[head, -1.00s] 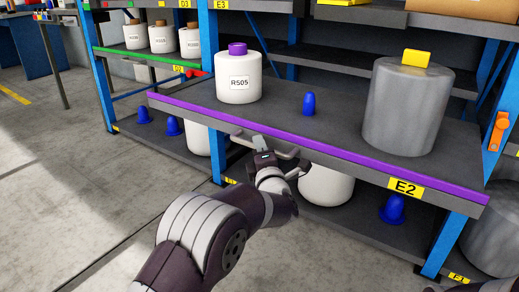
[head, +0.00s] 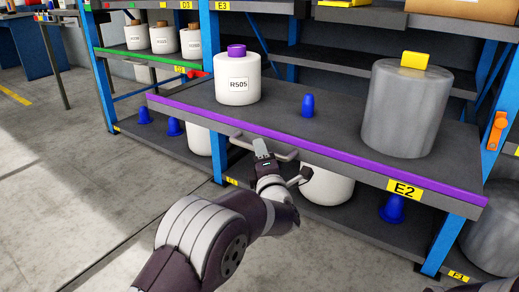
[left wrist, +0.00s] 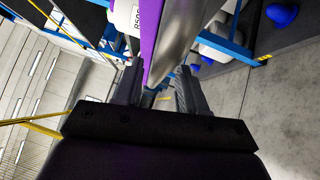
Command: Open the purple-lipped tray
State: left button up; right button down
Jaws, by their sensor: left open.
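The purple-lipped tray (head: 330,140) is a dark grey shelf with a purple front lip, labelled E2. It carries a white bobbin marked R505 (head: 238,82), a small blue cone (head: 307,105) and a large grey bobbin (head: 402,115) with a yellow top. A grey bar handle (head: 285,156) runs below the lip. My left gripper (head: 261,148) is at the handle, just in front of the lip. In the left wrist view, its open fingers (left wrist: 158,88) point toward the purple lip (left wrist: 149,45) and a grey bar beside it; contact cannot be told. My right gripper is not in view.
Blue posts (head: 494,140) flank the tray. A lower shelf holds a white bobbin (head: 328,187) and blue cones (head: 393,209). A neighbouring rack bay with white bobbins (head: 163,38) stands at the left. Bare floor (head: 60,190) is clear at the front left.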

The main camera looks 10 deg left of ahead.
pick_arm(q)
jog(key=p+v, duration=0.3)
jog(key=v, duration=0.8)
jog(key=shift+p, duration=0.4)
jog(key=shift+s, duration=0.1)
